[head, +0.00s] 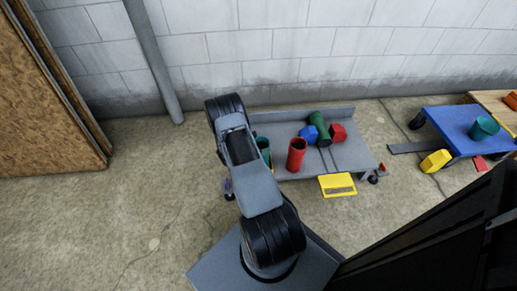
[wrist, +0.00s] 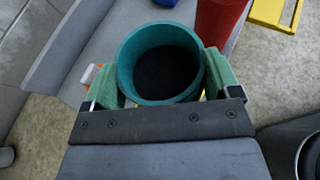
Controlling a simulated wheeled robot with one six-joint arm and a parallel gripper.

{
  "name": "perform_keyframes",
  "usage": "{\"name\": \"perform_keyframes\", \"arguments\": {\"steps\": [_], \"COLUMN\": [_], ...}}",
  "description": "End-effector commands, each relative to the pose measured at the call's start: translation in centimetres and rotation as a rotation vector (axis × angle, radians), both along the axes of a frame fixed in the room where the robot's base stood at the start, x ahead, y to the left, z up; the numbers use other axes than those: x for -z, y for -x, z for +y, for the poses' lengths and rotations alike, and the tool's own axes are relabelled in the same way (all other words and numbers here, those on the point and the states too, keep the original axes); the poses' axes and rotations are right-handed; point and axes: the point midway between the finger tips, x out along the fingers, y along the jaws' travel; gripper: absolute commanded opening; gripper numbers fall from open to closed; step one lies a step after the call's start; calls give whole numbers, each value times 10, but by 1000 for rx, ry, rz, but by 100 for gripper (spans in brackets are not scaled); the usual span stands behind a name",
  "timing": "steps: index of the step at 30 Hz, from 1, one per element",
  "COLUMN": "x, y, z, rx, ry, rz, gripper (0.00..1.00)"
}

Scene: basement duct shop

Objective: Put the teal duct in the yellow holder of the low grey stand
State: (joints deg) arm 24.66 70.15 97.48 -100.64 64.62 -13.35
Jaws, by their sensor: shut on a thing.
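The teal duct (wrist: 128,75) is an open round tube, seen from above with a dark inside. My gripper (wrist: 162,82) is shut on it, one green finger on each side. In the head view the teal duct (head: 264,144) shows beside my arm, over the left part of the low grey stand (head: 351,155). My arm hides most of my gripper there. Small bits of yellow (wrist: 203,94) show beside the duct near the fingers, perhaps the yellow holder. The duct's lower end is hidden, so I cannot tell whether it sits in the holder.
A red tube (head: 296,154) stands right of the duct. Green (head: 319,127), blue (head: 308,134) and red (head: 338,133) pieces lie farther back. A yellow frame (head: 337,185) is at the stand's front edge. A blue table (head: 455,125) with a teal cup (head: 484,128) stands right.

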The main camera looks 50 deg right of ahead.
Motion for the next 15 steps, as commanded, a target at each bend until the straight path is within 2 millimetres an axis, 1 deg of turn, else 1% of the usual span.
{"name": "perform_keyframes", "arguments": {"steps": [7, 11, 12, 15], "x": [-1, 3, 4, 3], "y": [-1, 0, 0, 0], "z": [0, 0, 0, 0], "rx": [0, 0, -1, 0], "ry": [2, 2, 1, 1], "rz": [-2, -2, -1, -1], "gripper": [33, 33, 84, 93]}}
